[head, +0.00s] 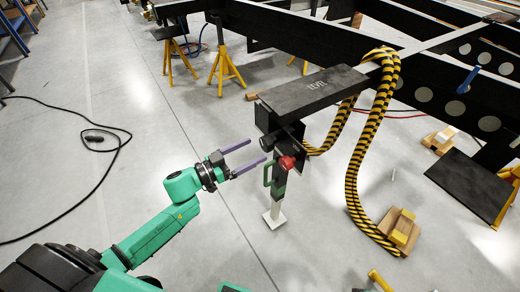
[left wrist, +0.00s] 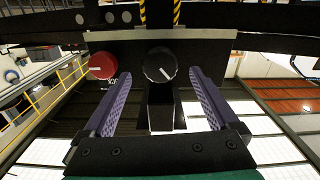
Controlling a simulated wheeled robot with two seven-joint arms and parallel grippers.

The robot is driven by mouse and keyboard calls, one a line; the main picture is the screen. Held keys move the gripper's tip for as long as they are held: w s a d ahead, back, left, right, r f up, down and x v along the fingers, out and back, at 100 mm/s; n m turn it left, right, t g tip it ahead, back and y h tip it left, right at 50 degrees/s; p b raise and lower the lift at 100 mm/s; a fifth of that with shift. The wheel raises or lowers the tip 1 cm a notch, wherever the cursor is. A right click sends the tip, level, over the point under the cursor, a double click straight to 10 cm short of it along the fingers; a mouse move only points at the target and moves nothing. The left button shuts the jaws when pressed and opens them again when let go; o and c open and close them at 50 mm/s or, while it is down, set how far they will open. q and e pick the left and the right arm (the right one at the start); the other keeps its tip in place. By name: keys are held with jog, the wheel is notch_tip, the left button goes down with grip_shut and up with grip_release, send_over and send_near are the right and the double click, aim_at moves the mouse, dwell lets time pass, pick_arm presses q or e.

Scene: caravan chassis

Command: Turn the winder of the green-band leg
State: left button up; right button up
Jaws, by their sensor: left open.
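The jack leg (head: 278,190) with a green band hangs under the black housing and ends in a pale square foot (head: 274,218). A green loop handle (head: 267,174) is on its side. A black round knob (head: 266,143) and a red knob (head: 287,162) sit at its top. In the left wrist view the black knob (left wrist: 160,64) has a white pointer mark and appears between my fingers; the red knob (left wrist: 102,65) is left of them. My left gripper (head: 257,150) is open and empty, its fingertips short of the knobs. My right gripper is not in view.
A black slab (head: 310,88) covers the leg's top. Yellow-black striped hoses (head: 368,130) loop down to the right, near wooden blocks (head: 400,228). Yellow stands (head: 225,70) support the black chassis behind. A black cable (head: 105,180) lies on the left floor, which is otherwise mostly clear.

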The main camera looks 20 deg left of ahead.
aim_at(263, 146)
pick_arm(q)
jog(key=x, duration=0.4)
jog(key=shift+s+a, duration=0.1)
jog(key=c, duration=1.4)
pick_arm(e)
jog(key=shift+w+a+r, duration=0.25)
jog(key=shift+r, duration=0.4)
